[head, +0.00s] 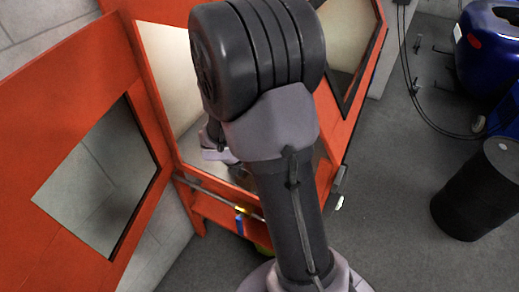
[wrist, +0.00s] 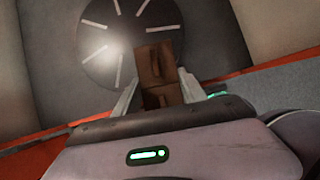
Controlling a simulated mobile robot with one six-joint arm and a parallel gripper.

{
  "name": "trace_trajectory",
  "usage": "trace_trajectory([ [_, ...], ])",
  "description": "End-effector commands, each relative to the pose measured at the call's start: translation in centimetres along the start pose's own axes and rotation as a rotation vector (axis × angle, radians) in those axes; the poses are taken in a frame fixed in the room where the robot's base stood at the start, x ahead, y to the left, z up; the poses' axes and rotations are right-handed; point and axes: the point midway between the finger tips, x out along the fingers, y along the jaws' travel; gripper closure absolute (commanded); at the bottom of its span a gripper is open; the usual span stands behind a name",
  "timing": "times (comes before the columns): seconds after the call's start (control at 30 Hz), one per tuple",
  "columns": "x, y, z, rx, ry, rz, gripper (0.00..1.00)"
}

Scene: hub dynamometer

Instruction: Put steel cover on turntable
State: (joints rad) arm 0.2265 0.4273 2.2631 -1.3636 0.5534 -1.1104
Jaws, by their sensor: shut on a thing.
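In the wrist view, my gripper (wrist: 160,85) is shut on a brown, block-like piece, which I take to be the steel cover (wrist: 153,65). The two pale fingers stand on either side of it. Beyond it is a dark round disc with pale radial slots, the turntable (wrist: 112,42). The piece overlaps the turntable's lower right edge in the picture; I cannot tell whether they touch. In the head view my arm hides most of the cabinet's inside, and the held piece and turntable cannot be made out there.
An orange cabinet (head: 163,118) stands open, with its windowed door (head: 62,95) swung out to the left. Its frame edges are close to my arm. A black drum (head: 480,195) and a blue machine (head: 492,50) stand at the right. Grey floor (head: 385,215) between is mostly clear.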

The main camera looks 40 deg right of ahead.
Motion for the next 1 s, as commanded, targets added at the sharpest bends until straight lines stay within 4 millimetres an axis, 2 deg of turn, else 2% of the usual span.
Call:
trace_trajectory([
  [0.1,0.0,-0.1,-0.5,-0.070,-0.001,0.041,1.00],
  [0.17,0.3,0.1,-0.2,-0.085,0.000,0.051,1.00],
  [0.27,1.7,1.1,1.8,-0.086,-0.001,0.053,1.00],
  [0.5,6.1,4.6,8.1,-0.083,-0.002,0.051,1.00],
  [0.63,7.6,5.8,10.1,-0.084,-0.002,0.053,1.00],
  [0.8,8.8,6.5,11.3,-0.085,-0.002,0.053,1.00],
  [0.9,11.3,6.5,9.7,-0.088,-0.001,0.052,1.00],
  [1.0,12.0,6.5,9.2,-0.087,-0.001,0.052,1.00],
])
